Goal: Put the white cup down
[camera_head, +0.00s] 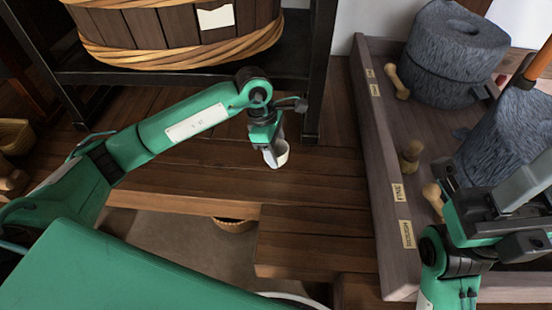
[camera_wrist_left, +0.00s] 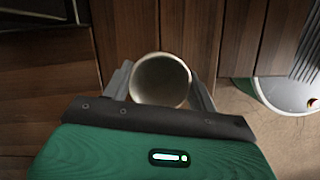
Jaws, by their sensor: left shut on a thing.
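The white cup (camera_head: 281,156) is between the fingers of my left gripper (camera_head: 268,145), above the brown plank surface (camera_head: 330,178). In the left wrist view the cup (camera_wrist_left: 160,78) shows its round open mouth, with a finger on each side. My left gripper is shut on it. I cannot tell whether the cup's base touches the planks, as its underside is hidden. My right gripper (camera_head: 448,180) is at the right, over the grey wooden tray; its fingers are partly hidden and their opening is unclear.
The grey tray (camera_head: 376,150) holds dark stone querns (camera_head: 450,60) and small wooden pegs. A wooden tub (camera_head: 170,30) stands on a black-framed shelf (camera_head: 318,70) behind. Planks around the cup are clear; their stepped front edge drops to a floor with a basket (camera_head: 235,225).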

